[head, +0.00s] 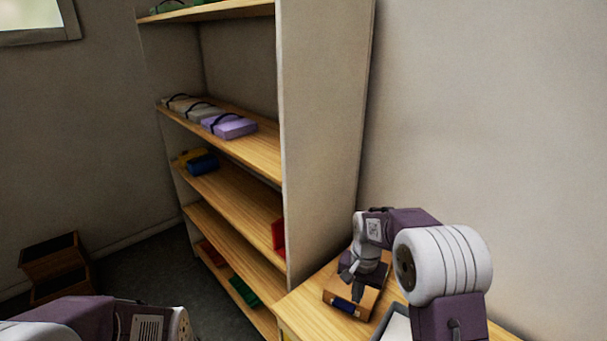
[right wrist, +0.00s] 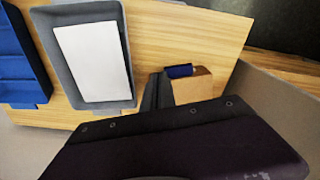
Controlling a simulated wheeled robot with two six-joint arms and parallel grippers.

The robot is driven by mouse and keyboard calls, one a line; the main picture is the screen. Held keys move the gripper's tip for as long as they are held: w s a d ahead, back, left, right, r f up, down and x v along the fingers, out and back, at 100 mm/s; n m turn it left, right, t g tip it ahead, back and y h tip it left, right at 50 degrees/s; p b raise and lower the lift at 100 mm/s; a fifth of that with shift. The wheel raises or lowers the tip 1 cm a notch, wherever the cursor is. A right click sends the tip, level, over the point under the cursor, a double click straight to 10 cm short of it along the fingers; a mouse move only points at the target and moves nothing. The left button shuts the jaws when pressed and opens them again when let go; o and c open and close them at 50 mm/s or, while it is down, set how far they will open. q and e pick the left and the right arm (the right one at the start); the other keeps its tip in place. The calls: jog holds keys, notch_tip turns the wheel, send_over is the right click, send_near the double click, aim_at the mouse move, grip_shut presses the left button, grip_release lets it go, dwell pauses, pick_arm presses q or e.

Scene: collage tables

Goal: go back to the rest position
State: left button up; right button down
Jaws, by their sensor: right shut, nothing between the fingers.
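My right gripper (head: 351,283) is above the wooden table (head: 307,306) at the lower right of the head view. It is shut and empty, beside or just over a small light-brown block (head: 367,303) with a dark blue piece (head: 343,304) on its front. The same block (right wrist: 193,87) and its blue piece (right wrist: 179,71) show in the right wrist view, next to the dark fingers (right wrist: 158,92). I cannot tell whether the fingers touch the block. Of my left arm only a link shows at the lower left; its gripper is out of view.
A grey tray with a white sheet (right wrist: 92,62) lies on the table, with a blue tray (right wrist: 18,62) beside it. A tall shelf (head: 318,130) with several cases stands left of the table. A brown box (head: 55,266) is on the floor at the far left.

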jog(key=s+a+f+n, duration=0.1)
jog(key=s+n, duration=0.5)
jog(key=s, duration=1.2)
jog(key=shift+s+t, duration=0.25)
jog(key=shift+t, duration=0.05)
